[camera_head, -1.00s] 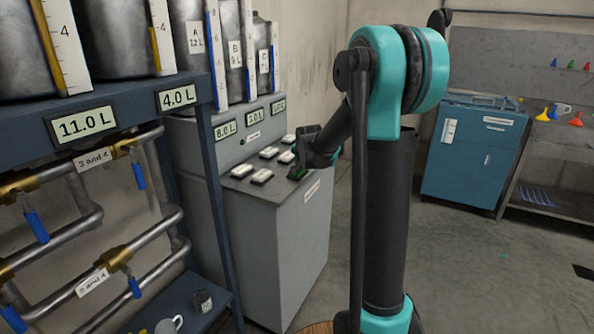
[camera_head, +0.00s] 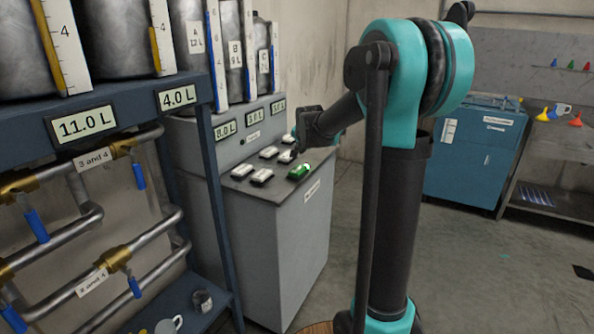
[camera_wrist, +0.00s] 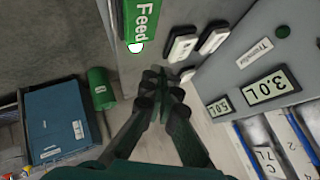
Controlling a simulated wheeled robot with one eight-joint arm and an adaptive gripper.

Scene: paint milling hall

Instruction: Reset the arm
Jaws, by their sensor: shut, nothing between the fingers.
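My arm rises in the middle of the head view and bends left over the grey control console (camera_head: 275,240). My gripper's fingers are mostly hidden there behind its wrist. In the wrist view my gripper (camera_wrist: 163,78) is shut and empty, with its fingertips together above the console side. The green switch labelled "Feed" (camera_wrist: 138,18) is up and left of the fingertips, apart from them. The same green switch (camera_head: 299,171) lies on the console top in the head view, uncovered. White switches (camera_wrist: 182,45) lie to its right in the wrist view.
A blue rack with pipes and blue-handled valves (camera_head: 36,226) stands at left. Tanks (camera_head: 235,50) marked A, B and C stand behind the console. A blue cabinet (camera_head: 465,165) and a shelf bench (camera_head: 550,200) stand at right.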

